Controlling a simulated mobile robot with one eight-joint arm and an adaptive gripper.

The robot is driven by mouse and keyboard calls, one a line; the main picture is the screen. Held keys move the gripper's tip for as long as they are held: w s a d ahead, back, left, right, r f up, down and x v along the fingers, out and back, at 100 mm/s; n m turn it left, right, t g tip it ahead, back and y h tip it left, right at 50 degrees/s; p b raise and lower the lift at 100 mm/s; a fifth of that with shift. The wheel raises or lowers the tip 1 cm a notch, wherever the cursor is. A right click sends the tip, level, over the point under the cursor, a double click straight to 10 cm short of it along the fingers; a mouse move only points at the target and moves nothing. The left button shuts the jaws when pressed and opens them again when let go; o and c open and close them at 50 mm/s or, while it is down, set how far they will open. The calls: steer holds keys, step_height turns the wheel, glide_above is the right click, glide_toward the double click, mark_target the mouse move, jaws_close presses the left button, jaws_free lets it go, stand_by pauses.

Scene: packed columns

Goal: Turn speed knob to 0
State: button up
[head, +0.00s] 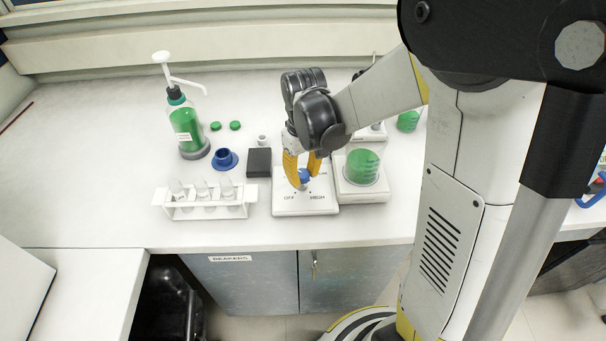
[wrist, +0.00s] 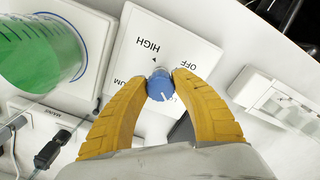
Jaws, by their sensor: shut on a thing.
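The speed knob is a small blue knob (wrist: 160,88) with a white pointer line, on a white control panel (wrist: 135,50) marked OFF and HIGH, with other lettering partly hidden. In the head view the panel (head: 290,206) lies near the counter's front edge, and the knob (head: 304,176) shows between the fingers. My gripper (head: 303,182) reaches down from above with two yellow fingers. In the wrist view the gripper (wrist: 160,90) is shut on the knob, one finger on each side. The pointer's exact setting is hard to read.
A beaker of green liquid (head: 362,167) stands on a white base right beside the panel. A test tube rack (head: 207,210) is to the left, with a blue ring-shaped part (head: 225,160), a black box (head: 259,162) and a green pump bottle (head: 187,130) behind. The counter's far left is clear.

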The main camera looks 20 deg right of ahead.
steer(key=n, duration=0.4)
steer(key=shift+d+n, duration=0.1)
steer(key=shift+n, duration=0.2)
steer(key=n, duration=0.3)
steer(key=shift+w+n, duration=0.1)
steer(key=shift+n, duration=0.3)
steer(key=n, duration=0.4)
steer(key=shift+w+n, duration=0.15)
steer(key=shift+n, duration=2.05)
steer(key=o, duration=1.2)
